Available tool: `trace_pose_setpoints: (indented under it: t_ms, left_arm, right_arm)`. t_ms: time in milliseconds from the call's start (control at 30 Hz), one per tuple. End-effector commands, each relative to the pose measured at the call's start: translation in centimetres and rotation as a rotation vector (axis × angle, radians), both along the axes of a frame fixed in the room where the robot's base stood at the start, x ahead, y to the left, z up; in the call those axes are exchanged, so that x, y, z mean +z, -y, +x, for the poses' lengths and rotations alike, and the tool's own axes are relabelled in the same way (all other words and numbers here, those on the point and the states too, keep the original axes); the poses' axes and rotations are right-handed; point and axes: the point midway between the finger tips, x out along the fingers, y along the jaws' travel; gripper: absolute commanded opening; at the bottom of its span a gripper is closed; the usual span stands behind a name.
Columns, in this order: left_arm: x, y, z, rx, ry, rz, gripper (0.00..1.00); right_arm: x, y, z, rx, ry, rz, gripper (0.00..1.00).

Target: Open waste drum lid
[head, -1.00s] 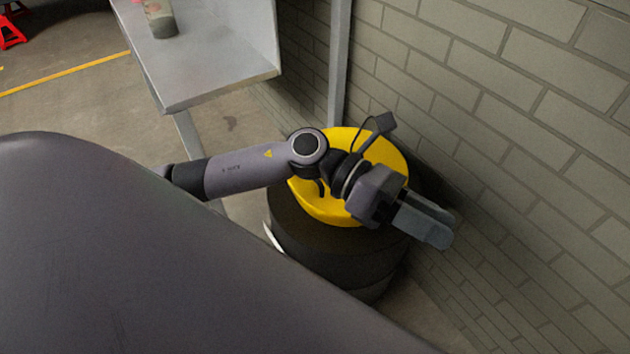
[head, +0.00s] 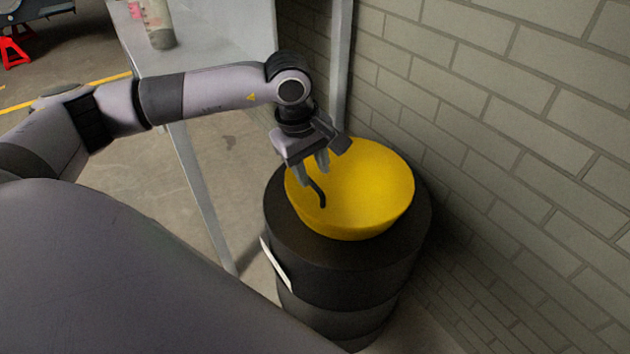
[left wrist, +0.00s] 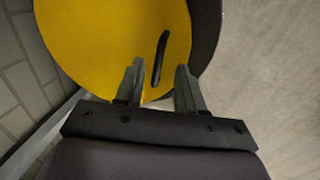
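The waste drum (head: 345,275) is black and stands on the floor against the brick wall. Its yellow lid (head: 365,190) sits on top and looks closed. A short black handle (head: 318,192) is at the lid's left front side. My left gripper (head: 314,172) is open at the lid's left edge, close to the handle. In the left wrist view the handle (left wrist: 161,58) lies between the spread fingers (left wrist: 158,80), just ahead of their tips, with no grip on it. The yellow lid (left wrist: 95,45) fills the upper left there. My right gripper is not in view.
A grey metal table (head: 215,60) with a jar (head: 158,25) on it stands behind my left arm. The brick wall (head: 520,130) is close on the drum's right. A grey upright post (head: 340,60) rises behind the drum. Red stands (head: 12,45) are far left.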

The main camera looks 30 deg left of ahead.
Motion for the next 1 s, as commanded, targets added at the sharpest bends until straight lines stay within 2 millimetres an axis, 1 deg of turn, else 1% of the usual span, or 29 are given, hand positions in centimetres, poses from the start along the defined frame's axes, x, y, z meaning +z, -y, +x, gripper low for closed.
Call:
trace_pose_setpoints:
  t_ms: [33, 100, 233, 333, 567, 600, 667, 700, 1000]
  left_arm:
    - [-1.0, 0.1, 0.1, 0.0, -0.004, 0.001, 0.38]
    - [-1.9, 0.2, 0.3, 0.0, -0.002, 0.0, 0.38]
    - [-3.2, 0.3, 0.5, -0.001, -0.003, -0.002, 0.38]
    - [-3.6, 0.3, 0.6, 0.001, -0.001, -0.002, 0.38]
    - [-3.7, 0.4, 0.6, 0.0, 0.0, -0.003, 0.38]
    - [-3.7, 0.4, 0.6, 0.0, 0.0, -0.003, 0.32]
    - [-3.7, 0.4, 0.6, 0.0, 0.0, -0.003, 0.12]
    - [-3.7, 0.4, 0.6, 0.0, 0.0, -0.003, 0.0]
    - [-3.5, 0.3, 0.7, 0.001, -0.005, -0.002, 0.0]
  right_arm:
    - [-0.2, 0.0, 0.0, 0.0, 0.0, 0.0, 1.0]
    - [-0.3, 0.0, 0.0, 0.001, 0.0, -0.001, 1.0]
    - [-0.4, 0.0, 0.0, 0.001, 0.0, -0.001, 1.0]
    - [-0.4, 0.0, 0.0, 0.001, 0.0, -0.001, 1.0]
    - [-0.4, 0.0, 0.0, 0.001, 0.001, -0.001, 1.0]
    - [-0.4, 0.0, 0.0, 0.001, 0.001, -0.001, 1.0]
    - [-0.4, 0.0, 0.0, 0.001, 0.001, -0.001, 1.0]
    - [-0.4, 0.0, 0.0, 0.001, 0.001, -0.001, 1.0]
    - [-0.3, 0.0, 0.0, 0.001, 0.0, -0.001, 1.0]
